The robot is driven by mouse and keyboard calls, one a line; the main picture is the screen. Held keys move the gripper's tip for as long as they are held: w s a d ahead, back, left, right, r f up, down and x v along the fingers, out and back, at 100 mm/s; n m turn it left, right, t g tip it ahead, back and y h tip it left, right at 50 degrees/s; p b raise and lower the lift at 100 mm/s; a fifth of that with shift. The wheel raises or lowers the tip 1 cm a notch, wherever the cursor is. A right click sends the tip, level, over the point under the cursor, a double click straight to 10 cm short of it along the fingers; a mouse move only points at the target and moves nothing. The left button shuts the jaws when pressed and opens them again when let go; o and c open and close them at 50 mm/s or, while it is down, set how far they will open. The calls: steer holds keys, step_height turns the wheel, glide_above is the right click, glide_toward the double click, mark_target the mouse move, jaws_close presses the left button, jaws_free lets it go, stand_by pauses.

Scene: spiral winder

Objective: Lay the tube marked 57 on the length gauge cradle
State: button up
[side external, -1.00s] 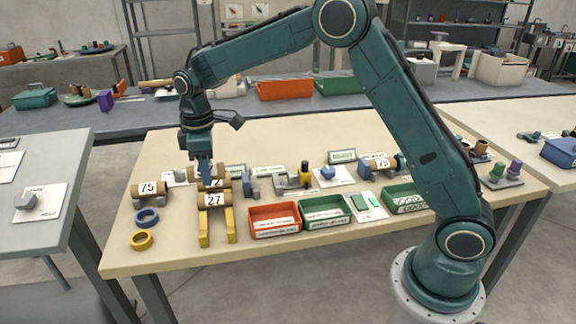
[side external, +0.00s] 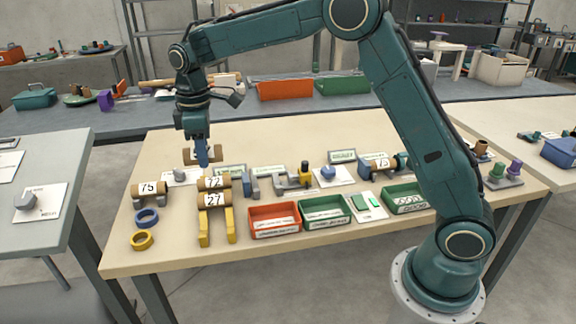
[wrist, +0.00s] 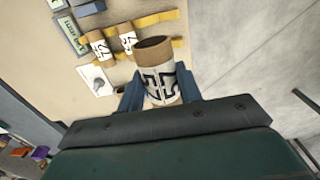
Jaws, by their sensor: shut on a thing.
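My gripper (side external: 203,160) is shut on a brown cardboard tube (wrist: 157,72) with a white label that looks like 57 in the wrist view. In the side view this tube (side external: 190,156) hangs above the table, behind the yellow rack, clear of the other tubes. The blue fingers sit on both sides of it. A blue and grey fixture (side external: 252,186) right of the rack may be the length gauge cradle; I cannot tell for certain.
Tubes marked 72 (side external: 214,183) and 27 (side external: 214,200) lie on the yellow rack (side external: 230,226). A tube marked 75 (side external: 149,188) rests at the left, near blue (side external: 147,217) and yellow (side external: 142,240) rings. Red (side external: 273,221) and green (side external: 325,213) trays stand in front.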

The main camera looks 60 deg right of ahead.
steer(key=d+r, duration=0.1)
steer(key=d, duration=2.1)
steer(key=f, duration=1.9)
steer(key=shift+s+a+f, duration=0.2)
steer(key=shift+s+f, duration=0.05)
steer(key=shift+f, duration=0.15)
steer(key=shift+f, duration=0.55)
steer(key=o, duration=0.9)
steer(key=shift+o, duration=0.3)
steer(key=shift+r, duration=0.1)
